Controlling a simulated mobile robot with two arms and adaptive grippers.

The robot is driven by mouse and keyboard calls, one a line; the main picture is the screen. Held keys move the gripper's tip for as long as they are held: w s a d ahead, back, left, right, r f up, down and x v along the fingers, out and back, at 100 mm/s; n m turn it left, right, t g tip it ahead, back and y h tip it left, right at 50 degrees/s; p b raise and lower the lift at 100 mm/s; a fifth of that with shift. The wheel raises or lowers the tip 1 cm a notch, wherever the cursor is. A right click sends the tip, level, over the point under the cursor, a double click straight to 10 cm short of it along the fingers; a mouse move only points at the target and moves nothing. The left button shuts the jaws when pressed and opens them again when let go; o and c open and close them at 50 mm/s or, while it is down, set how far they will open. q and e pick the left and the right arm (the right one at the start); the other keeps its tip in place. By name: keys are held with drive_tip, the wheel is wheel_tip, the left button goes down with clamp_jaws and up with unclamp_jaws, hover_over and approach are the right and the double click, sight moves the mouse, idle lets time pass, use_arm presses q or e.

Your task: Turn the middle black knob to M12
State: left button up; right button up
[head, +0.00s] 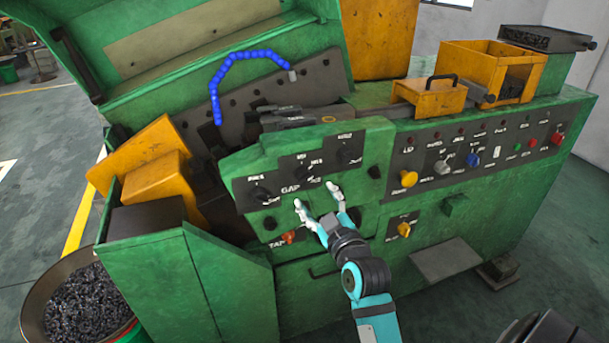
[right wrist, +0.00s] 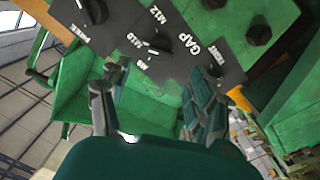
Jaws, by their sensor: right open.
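The middle black knob (head: 303,173) sits on the dark angled panel (head: 281,187) of the green machine, between two other black knobs. In the right wrist view the middle knob (right wrist: 157,42) shows with M12, M10 and a further size label around it and GAP beside it. I cannot tell surely which label its pointer faces. My right gripper (head: 318,198) is open and empty, its fingers just below and in front of the panel, apart from the knob. In the right wrist view the gripper (right wrist: 155,97) has its fingers spread, with the knob beyond them.
A black knob (head: 260,194) is on the left and another (head: 347,154) on the right of the panel. An orange-red knob (head: 289,237) is below. A blue hose (head: 244,55) arches above. Yellow boxes (head: 487,65) stand on the machine. A bin of dark parts (head: 85,310) is at lower left.

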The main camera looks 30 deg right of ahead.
sight(306, 180)
use_arm(q)
drive_tip(key=shift+s+a+r+p, duration=0.25)
drive_tip(key=shift+r+p, duration=0.15)
drive_tip(key=shift+r, duration=0.1)
drive_tip(key=shift+s+a+r+p, duration=0.15)
drive_tip(key=shift+s+r+p, duration=0.05)
drive_tip(key=shift+r+p, duration=0.2)
use_arm(e)
drive_tip(key=x, duration=0.8)
drive_tip(key=shift+w, duration=0.3)
use_arm(q)
drive_tip(key=shift+w+d+r, duration=0.1)
drive_tip(key=shift+d, duration=0.1)
use_arm(e)
drive_tip(key=c, duration=1.1)
